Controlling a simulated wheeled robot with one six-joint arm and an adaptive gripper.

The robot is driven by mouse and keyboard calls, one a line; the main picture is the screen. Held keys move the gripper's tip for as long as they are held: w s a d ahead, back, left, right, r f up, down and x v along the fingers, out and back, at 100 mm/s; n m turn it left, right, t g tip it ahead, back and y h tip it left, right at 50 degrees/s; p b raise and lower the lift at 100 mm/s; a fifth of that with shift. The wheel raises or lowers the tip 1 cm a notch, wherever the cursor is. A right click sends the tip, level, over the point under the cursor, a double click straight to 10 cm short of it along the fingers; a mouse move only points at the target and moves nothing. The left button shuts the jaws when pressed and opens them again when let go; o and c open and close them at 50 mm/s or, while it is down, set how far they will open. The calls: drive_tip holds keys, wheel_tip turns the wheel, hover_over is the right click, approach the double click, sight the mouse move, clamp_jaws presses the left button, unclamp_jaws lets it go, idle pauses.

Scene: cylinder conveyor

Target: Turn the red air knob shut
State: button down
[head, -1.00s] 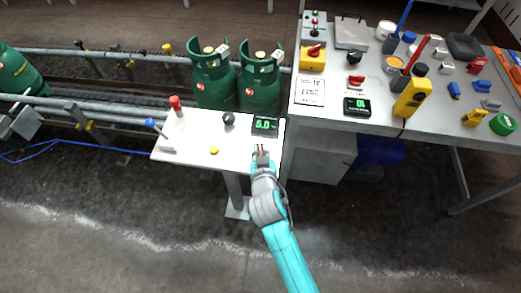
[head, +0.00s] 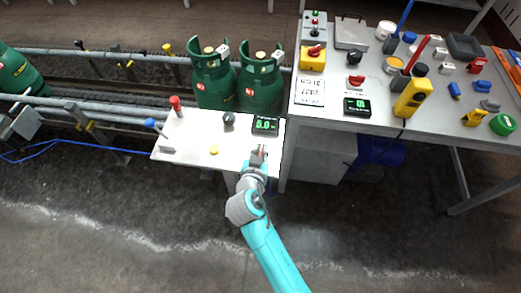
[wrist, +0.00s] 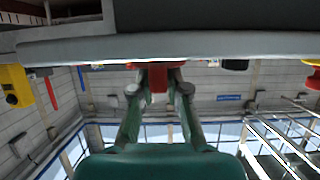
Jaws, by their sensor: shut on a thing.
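The red knob (wrist: 158,74) shows between the two fingers in the wrist view, just at the edge of a pale surface. In the head view my gripper (head: 261,152) is at the front right of the small white table (head: 190,142). It is shut on the red knob, of which only a small red bit shows between the fingers. The knob's exact angle is hidden by the fingers.
A cluttered grey bench (head: 430,128) is to the right.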

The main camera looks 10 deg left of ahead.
drive_tip(key=shift+f, duration=0.1)
drive_tip(key=c, duration=1.2)
unclamp_jaws()
drive_tip(key=shift+o, duration=0.2)
drive_tip(key=v, duration=1.2)
drive_tip(key=shift+d, duration=0.1)
